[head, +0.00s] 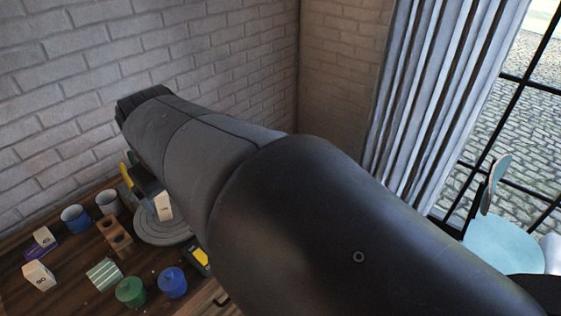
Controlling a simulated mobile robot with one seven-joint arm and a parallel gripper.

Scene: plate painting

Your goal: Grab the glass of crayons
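I cannot make out a glass with crayons for sure. A blue cup (75,218) and a paler grey cup (107,202) stand at the back left of the wooden table (75,272); no crayons show clearly in either. A yellow and dark item (128,175) shows just left of my arm, partly hidden, and I cannot tell what it is. My own arm crosses the middle of the head view and hides part of the table. My gripper cannot be made out; it seems hidden behind the arm.
A round grey turntable (163,233) lies beside my arm, with a white carton (163,206) at it. A brown block with holes (115,236), a striped block (104,274), a green pot (130,291), a blue pot (173,282) and small boxes (39,276) crowd the table. Brick walls stand behind.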

